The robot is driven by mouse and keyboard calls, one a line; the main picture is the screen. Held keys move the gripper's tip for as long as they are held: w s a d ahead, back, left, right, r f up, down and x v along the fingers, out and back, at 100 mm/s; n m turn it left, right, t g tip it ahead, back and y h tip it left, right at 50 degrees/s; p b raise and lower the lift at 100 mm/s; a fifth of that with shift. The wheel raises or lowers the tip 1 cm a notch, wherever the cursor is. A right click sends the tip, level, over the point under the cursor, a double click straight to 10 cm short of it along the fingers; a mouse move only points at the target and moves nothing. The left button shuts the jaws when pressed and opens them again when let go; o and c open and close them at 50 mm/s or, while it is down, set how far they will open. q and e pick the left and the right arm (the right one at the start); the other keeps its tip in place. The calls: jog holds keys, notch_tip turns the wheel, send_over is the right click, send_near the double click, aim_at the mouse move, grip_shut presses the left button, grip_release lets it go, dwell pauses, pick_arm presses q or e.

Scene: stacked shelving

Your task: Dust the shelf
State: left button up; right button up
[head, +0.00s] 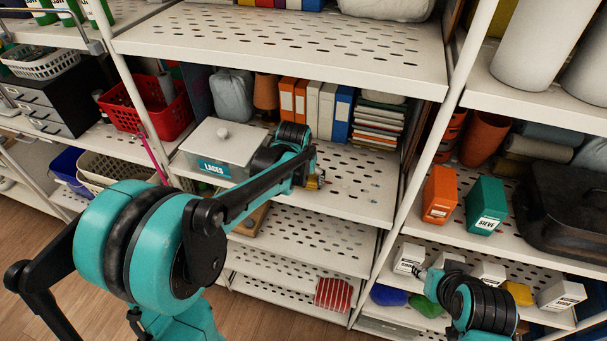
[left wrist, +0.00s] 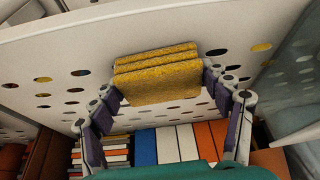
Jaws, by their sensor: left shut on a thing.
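The middle shelf (head: 365,200) is a white perforated board, and a few small dark specks show on it right of my left gripper. My left gripper (head: 312,182) is over this shelf, largely hidden behind its own arm. In the left wrist view its fingers (left wrist: 165,95) are shut on a yellow, layered, sponge-like duster (left wrist: 158,78), with the white perforated shelf surface (left wrist: 60,75) close by it. I cannot tell whether the duster touches the shelf. My right arm is at the lower right; its gripper (head: 428,277) is small and partly hidden near the lower right shelf, its opening unclear.
A lidded box labelled LACES (head: 215,150) stands left of my left gripper. Orange, white and blue binders (head: 315,108) and a stack of books (head: 377,122) stand behind. A red basket (head: 150,105) is further left. Orange (head: 440,195) and green (head: 485,205) boxes stand on the right unit.

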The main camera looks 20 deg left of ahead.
pick_arm(q)
jog(key=shift+w+r+p, duration=0.1)
jog(key=shift+r+p, duration=0.4)
jog(key=shift+r, duration=0.1)
jog(key=shift+r+p, duration=0.6)
jog(key=shift+r, duration=0.35)
jog(key=shift+f, duration=0.1)
